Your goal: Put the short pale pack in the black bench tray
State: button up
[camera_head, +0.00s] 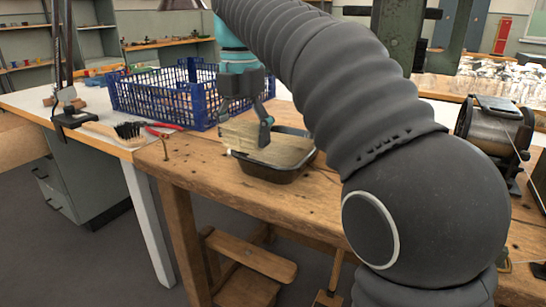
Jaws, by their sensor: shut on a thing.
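The black bench tray (270,175) sits on the front wooden bench. My gripper (244,128) points down at the tray's back left side. It is shut on a pale pack (238,134), whose visible face lies between the fingers. The pack is over or at the tray's left rim; I cannot tell whether it touches the tray. More pale, flat material (287,150) shows inside the tray to the right of the finger. My finger hides part of the pack, and my arm covers the area to the right of the tray.
A blue crate (165,100) stands behind to the left. A black spool machine (490,130) stands at the right. The bench front-left of the tray is clear.

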jog(key=w+d+f, duration=0.1)
jog(key=w, duration=0.1)
jog(key=w+d+f, duration=0.4)
jog(key=w, duration=0.1)
jog(key=shift+d+f+b, duration=0.25)
jog(key=shift+b, duration=0.05)
jog(key=shift+f+b, duration=0.55)
jog(key=shift+f, duration=1.4)
jog(key=o, duration=1)
jog(key=shift+f, duration=0.1)
notch_tip(320, 180, up, 12)
jog(key=p, duration=0.4)
jog(key=shift+s, duration=0.1)
